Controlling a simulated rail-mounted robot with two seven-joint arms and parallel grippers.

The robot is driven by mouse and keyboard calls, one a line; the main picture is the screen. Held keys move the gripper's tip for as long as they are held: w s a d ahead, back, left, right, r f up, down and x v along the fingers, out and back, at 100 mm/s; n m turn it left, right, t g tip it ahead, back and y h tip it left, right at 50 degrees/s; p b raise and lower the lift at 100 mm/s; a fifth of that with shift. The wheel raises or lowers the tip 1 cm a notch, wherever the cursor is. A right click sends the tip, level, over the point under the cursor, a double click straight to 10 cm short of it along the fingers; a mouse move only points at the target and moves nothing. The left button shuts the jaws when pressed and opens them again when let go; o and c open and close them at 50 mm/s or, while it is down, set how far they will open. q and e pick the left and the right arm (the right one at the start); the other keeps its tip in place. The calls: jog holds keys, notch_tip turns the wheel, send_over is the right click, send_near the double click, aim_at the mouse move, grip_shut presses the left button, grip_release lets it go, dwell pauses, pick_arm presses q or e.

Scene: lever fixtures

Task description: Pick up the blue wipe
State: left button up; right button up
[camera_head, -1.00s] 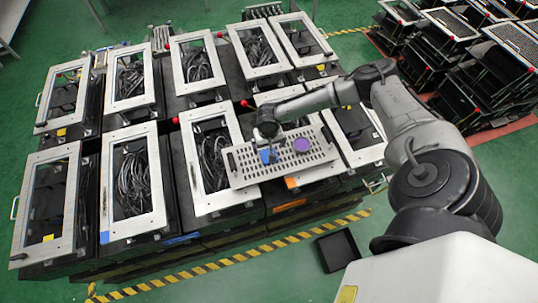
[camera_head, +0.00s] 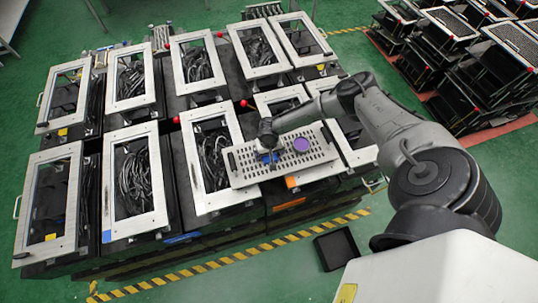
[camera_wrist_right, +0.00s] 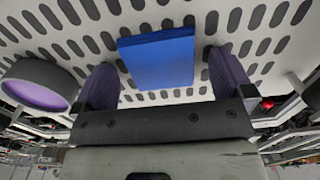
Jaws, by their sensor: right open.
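The blue wipe (camera_wrist_right: 158,58) is a flat blue rectangle on a light grey slotted tray (camera_wrist_right: 40,30). In the head view only bits of the wipe (camera_head: 265,158) show beneath my right gripper (camera_head: 269,150). In the right wrist view my right gripper (camera_wrist_right: 163,80) is open, with one purple-grey finger on each side of the wipe and a gap to each. I cannot tell whether the fingers touch the tray. My left gripper is not in view.
A round purple-topped object (camera_head: 301,145) stands on the tray, right of the wipe, and shows close to the left finger in the wrist view (camera_wrist_right: 38,84). Framed cabinets (camera_head: 137,180) with cables surround the tray. A black bin (camera_head: 336,249) stands on the green floor.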

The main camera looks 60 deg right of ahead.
jog(key=c, duration=1)
jog(key=shift+r, duration=0.4)
jog(key=r, duration=0.2)
jog(key=s+r, duration=0.1)
jog(key=shift+d+r+b, duration=0.1)
jog(key=shift+r+b, duration=0.25)
jog(key=shift+b, duration=0.05)
jog(key=s+d+r+b, duration=0.1)
jog(key=s+d+r, duration=0.1)
jog(key=s+r, duration=0.4)
jog(key=s, duration=0.4)
jog(key=shift+s+r, duration=0.25)
